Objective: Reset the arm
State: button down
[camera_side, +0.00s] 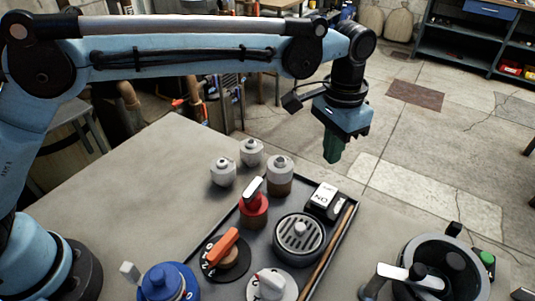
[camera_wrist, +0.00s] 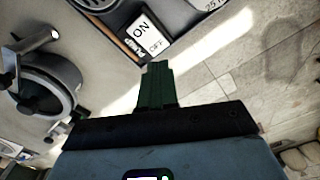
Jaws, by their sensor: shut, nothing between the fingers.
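My gripper (camera_side: 333,150) hangs from my blue arm in the side view, with its green fingers pointing down. It is above the far right edge of the table (camera_side: 150,160), clear of everything below. The fingers are together with nothing between them. In the wrist view the green fingers (camera_wrist: 157,84) also show closed. They stand near the ON/OFF switch box (camera_wrist: 145,38) in that picture, but I cannot tell the height gap there.
A dark tray (camera_side: 345,232) holds a red-handled knob (camera_side: 254,208), an orange lever (camera_side: 222,246), a round grille (camera_side: 299,238) and the switch box (camera_side: 325,201). Several grey jars (camera_side: 251,152) stand behind. Open floor lies beyond.

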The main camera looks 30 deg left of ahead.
jog(key=s+a+r+n+t, duration=0.15)
jog(key=a+r, duration=0.25)
jog(key=a, duration=0.4)
jog(key=s+a+r+n+t, duration=0.1)
jog(key=s+a+r, duration=0.15)
jog(key=a, duration=0.55)
jog(key=s+a+f+n+t, duration=0.3)
jog(key=s+a+f+t, duration=0.1)
jog(key=s+a, duration=0.7)
jog(key=shift+s+a+f, duration=0.2)
jog(key=shift+s+a, duration=0.05)
jog(key=shift+a, duration=0.75)
